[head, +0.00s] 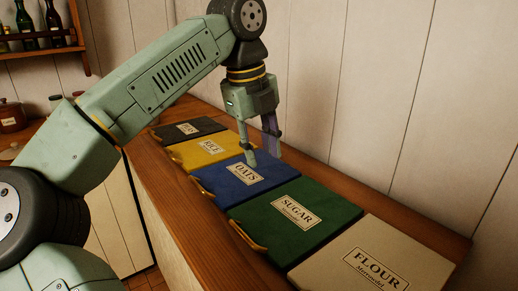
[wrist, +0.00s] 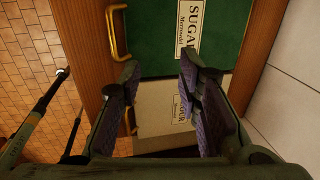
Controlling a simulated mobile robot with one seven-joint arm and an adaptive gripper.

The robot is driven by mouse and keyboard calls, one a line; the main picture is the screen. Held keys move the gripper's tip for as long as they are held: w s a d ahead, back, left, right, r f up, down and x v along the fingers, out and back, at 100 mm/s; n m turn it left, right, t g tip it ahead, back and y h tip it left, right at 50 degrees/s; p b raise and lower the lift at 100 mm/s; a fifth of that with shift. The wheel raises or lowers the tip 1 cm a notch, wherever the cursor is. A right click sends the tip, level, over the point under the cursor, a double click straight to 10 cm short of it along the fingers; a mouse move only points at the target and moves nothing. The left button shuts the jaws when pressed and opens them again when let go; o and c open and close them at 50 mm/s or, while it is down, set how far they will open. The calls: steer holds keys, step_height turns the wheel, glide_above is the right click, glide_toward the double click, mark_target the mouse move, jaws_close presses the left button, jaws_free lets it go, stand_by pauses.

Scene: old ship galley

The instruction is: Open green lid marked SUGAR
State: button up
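The green lid marked SUGAR (head: 297,217) lies flat and closed on the wooden counter, between the blue OATS lid and the cream FLOUR lid. Its brass handle (head: 248,237) is on the front-left edge. In the wrist view the green lid (wrist: 159,38) is at the top, with its brass handle (wrist: 117,33) at its left edge. My gripper (head: 263,159) points down above the blue OATS lid in the head view. Its two fingers (wrist: 157,75) are spread apart with nothing between them, and it does not touch the brass handle.
The blue OATS lid (head: 222,185), yellow RICE lid (head: 188,151) and a black lid (head: 184,130) lie farther back; the cream FLOUR lid (head: 346,258) is nearest. A panelled wall (head: 400,120) borders the right. A bottle shelf (head: 40,50) hangs at upper left.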

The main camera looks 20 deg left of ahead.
step_height(320, 180, up, 8)
steer(key=w+d+p, duration=0.1)
steer(key=shift+w+p, duration=0.15)
steer(key=shift+p, duration=0.2)
stand_by(0.5)
stand_by(0.3)
